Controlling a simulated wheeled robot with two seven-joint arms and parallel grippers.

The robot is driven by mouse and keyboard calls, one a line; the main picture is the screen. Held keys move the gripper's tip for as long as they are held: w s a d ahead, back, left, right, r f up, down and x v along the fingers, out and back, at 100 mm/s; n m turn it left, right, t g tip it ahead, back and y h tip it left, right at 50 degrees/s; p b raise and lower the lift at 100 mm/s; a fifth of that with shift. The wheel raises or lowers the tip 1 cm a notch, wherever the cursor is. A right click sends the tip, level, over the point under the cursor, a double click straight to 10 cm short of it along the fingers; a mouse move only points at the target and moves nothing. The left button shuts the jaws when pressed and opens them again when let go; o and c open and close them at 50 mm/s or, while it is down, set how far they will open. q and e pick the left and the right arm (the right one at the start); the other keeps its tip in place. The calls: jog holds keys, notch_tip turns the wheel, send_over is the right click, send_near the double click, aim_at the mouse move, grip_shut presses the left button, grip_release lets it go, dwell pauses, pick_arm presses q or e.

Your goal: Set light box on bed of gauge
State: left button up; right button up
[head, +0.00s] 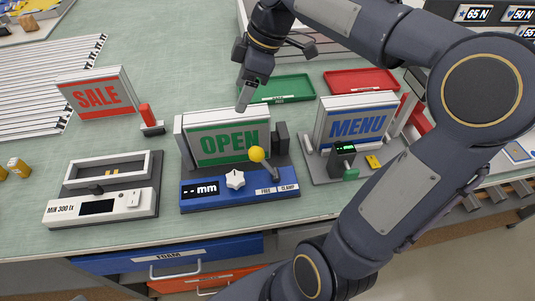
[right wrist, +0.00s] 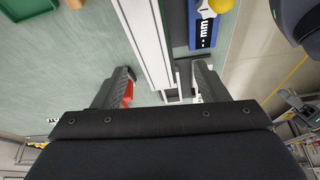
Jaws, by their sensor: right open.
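A light box with a green OPEN panel (head: 229,143) stands upright on the bed of the blue gauge (head: 240,196), whose display reads "-- mm". A yellow-knobbed lever (head: 257,155) and a white dial are on the gauge's front. My right gripper (head: 243,95) is above the OPEN box, pointing down. In the right wrist view its open fingers (right wrist: 160,82) are apart on either side of the box's white edge (right wrist: 146,40), and the gauge (right wrist: 203,28) lies to the right. Whether they touch the box is unclear. My left gripper is not in view.
A SALE light box (head: 98,96) stands at left, a MENU light box (head: 357,124) in a grey fixture at right. A white meter (head: 105,205) marked "MIN 300 lx" is front left. Green (head: 283,87) and red (head: 362,80) trays lie behind. A red-handled stop (head: 148,118) stands left of the gauge.

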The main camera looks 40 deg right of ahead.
jog(key=s+a+f+m+t, duration=0.1)
jog(key=s+a+f+m, duration=0.1)
jog(key=s+f+m, duration=0.3)
jog(key=s+a+f+m+t, duration=0.2)
jog(key=s+f+m, duration=0.3)
jog(key=s, duration=0.8)
jog(key=a+m, duration=0.1)
jog(key=m, duration=0.2)
jog(key=shift+f, duration=0.35)
